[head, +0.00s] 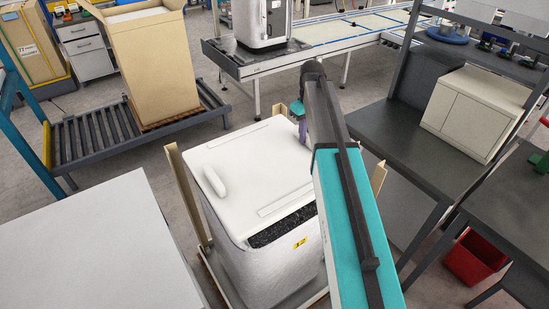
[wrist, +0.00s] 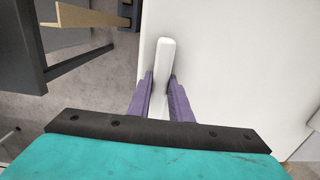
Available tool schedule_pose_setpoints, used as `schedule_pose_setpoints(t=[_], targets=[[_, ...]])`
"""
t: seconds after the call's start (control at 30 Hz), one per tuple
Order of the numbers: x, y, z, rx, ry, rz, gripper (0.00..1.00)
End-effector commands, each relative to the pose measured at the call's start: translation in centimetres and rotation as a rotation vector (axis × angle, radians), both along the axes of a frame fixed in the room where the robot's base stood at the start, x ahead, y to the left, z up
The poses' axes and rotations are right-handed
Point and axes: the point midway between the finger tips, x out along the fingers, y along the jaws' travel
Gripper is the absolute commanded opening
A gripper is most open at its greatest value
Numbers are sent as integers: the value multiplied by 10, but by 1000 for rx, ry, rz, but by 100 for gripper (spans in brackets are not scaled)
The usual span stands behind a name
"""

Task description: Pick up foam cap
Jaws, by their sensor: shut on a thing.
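The foam cap (head: 245,165) is a broad white slab on top of a white boxy unit (head: 265,262). It has a raised white bar (head: 214,181) on its left side. My gripper (head: 301,128) is at the cap's far right edge, with its purple fingers partly hidden by my arm. In the wrist view, my gripper (wrist: 160,78) has one purple finger on each side of a white upright bar (wrist: 166,52) on the cap (wrist: 235,60). It is shut on that bar. I cannot tell whether the cap is lifted off the unit.
Pale posts (head: 188,195) stand beside the unit. A white table (head: 90,245) is at the lower left. A roller rack with a tall carton (head: 150,60) is behind left.

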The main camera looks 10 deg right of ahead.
Motion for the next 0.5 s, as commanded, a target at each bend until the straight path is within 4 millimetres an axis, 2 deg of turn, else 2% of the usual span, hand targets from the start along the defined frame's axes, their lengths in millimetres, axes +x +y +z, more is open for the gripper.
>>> schedule_pose_setpoints(t=[0.27,0.5], targets=[[0,0,4,0,0,0,0],[1,0,18,0,-2,0,0]])
